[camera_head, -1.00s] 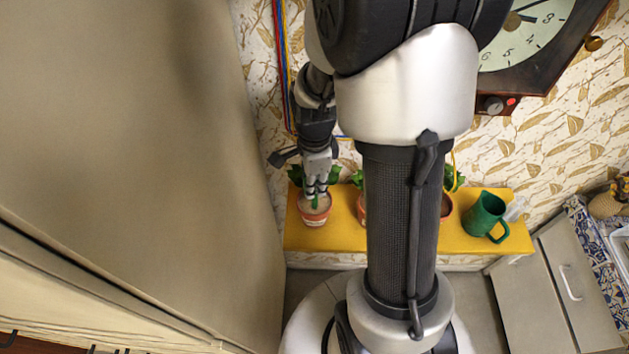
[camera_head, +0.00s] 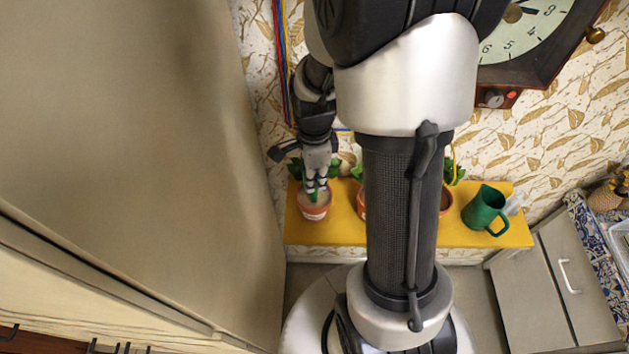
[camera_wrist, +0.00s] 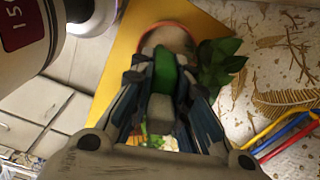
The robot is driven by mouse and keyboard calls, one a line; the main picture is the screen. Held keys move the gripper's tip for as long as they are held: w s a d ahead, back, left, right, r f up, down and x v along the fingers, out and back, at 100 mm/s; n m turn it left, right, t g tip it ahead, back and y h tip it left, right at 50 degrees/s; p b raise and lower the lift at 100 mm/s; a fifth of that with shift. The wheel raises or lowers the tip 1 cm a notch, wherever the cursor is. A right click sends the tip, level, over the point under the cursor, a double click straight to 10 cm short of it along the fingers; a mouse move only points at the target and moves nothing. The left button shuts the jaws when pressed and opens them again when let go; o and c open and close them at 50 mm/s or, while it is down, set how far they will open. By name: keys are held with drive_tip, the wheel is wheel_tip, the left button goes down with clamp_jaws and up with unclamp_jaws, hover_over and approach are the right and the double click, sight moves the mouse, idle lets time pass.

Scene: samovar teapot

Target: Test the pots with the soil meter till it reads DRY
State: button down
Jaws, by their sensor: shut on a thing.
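My gripper (camera_head: 316,187) is shut on a green soil meter (camera_wrist: 164,72), held over the leftmost terracotta pot (camera_head: 313,212). In the wrist view the meter sits between my fingers, in front of the pot (camera_wrist: 170,30) with pale soil and a leafy plant (camera_wrist: 219,62). The meter's tip and reading are hidden, so I cannot tell whether it touches the soil. A second pot (camera_head: 361,206) and a third pot (camera_head: 446,203) stand to the right, both partly hidden by my arm column.
The pots stand on a yellow shelf (camera_head: 340,232) against the papered wall. A green watering can (camera_head: 485,210) is at its right end. A large tan panel (camera_head: 130,130) closes off the left side. A clock (camera_head: 528,35) hangs at upper right.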

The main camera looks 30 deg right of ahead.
drive_tip(key=c, duration=1.4)
unclamp_jaws()
drive_tip(key=shift+c, duration=0.2)
